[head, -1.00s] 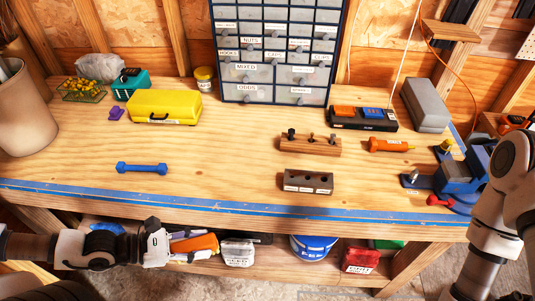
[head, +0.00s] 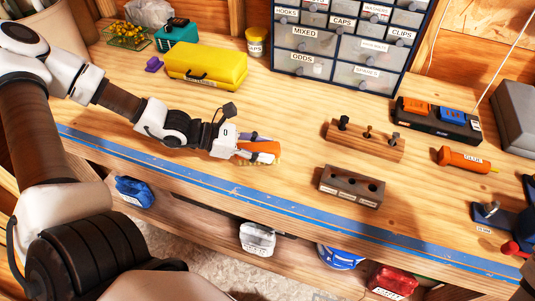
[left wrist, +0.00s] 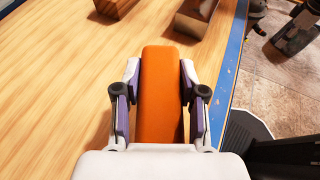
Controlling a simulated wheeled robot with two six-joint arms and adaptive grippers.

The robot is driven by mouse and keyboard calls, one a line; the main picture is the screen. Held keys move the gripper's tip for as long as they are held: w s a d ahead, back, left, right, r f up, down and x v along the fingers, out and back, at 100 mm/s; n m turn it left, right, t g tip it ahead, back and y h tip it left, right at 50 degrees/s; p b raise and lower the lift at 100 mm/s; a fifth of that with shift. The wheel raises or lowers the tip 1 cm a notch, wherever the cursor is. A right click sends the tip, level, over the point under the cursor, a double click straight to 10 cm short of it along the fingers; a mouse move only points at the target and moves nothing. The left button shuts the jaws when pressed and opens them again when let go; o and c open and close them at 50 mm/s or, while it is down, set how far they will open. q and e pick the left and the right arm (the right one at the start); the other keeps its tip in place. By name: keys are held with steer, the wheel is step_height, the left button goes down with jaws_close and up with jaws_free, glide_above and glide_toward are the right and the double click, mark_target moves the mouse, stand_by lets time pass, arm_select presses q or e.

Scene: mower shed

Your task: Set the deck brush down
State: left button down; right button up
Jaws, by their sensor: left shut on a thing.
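The deck brush has an orange block (head: 262,147) with pale bristles under it. My left gripper (head: 256,150) is shut on it, with a finger along each side. In the left wrist view the orange block (left wrist: 161,90) sits between the two fingers and points away from the palm. The brush is over the wooden bench top (head: 290,200), bristles down, low at the surface. I cannot tell whether the bristles touch the wood. My right gripper is not in view.
A grey block with holes (head: 351,187) and a wooden block with pegs (head: 365,139) stand right of the brush. A yellow case (head: 206,66) and drawer cabinet (head: 345,45) are behind. Blue tape (head: 300,217) marks the front edge. Bare wood surrounds the brush.

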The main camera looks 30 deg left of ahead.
arm_select(q)
steer(key=shift+w+a, duration=0.1)
steer(key=shift+w, duration=0.55)
step_height(320, 180, down, 3)
steer(key=shift+a+f, duration=0.1)
steer(key=shift+f, duration=0.05)
steer(key=shift+w+f, duration=0.1)
steer(key=shift+w, duration=0.15)
steer(key=shift+s+f+b, duration=0.1)
steer(key=shift+s+b, duration=0.15)
steer(key=shift+b, duration=0.25)
steer(key=c, duration=0.9)
jaws_free()
steer(key=shift+c, duration=0.2)
steer(key=shift+o, duration=1.4)
steer(key=shift+w, duration=0.15)
